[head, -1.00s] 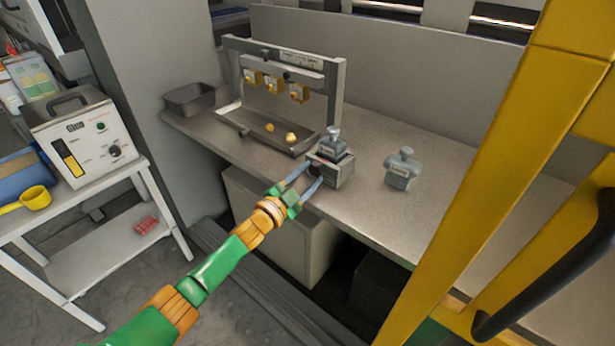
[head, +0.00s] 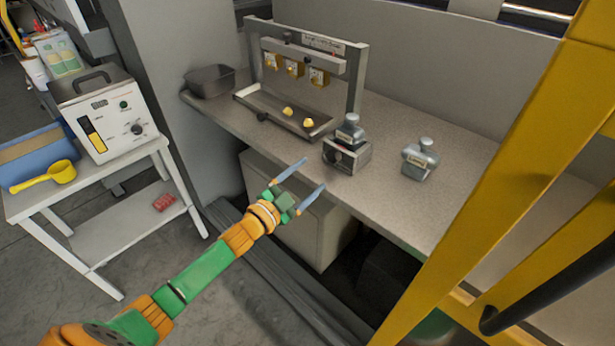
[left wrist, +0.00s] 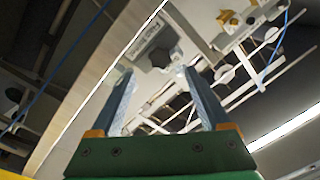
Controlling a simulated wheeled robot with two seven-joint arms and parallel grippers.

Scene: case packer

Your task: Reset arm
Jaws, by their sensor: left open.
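My left gripper (head: 306,184) is open and empty. In the head view it hangs in front of the table's front edge, short of the grey metal block (head: 347,156) with a dark knob on its front. A grey bottle-shaped piece (head: 349,130) stands on that block. In the left wrist view my two fingers (left wrist: 156,95) are spread apart, with a pale block (left wrist: 160,50) with a dark knob beyond them and nothing between them. My right gripper is not in view.
A grey table (head: 385,205) carries a frame with hanging yellow parts (head: 293,68), a tray (head: 262,114), a dark bin (head: 210,80) and another grey bottle-shaped piece (head: 419,160). A yellow post (head: 480,190) stands at right. A white cart (head: 100,178) stands at left.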

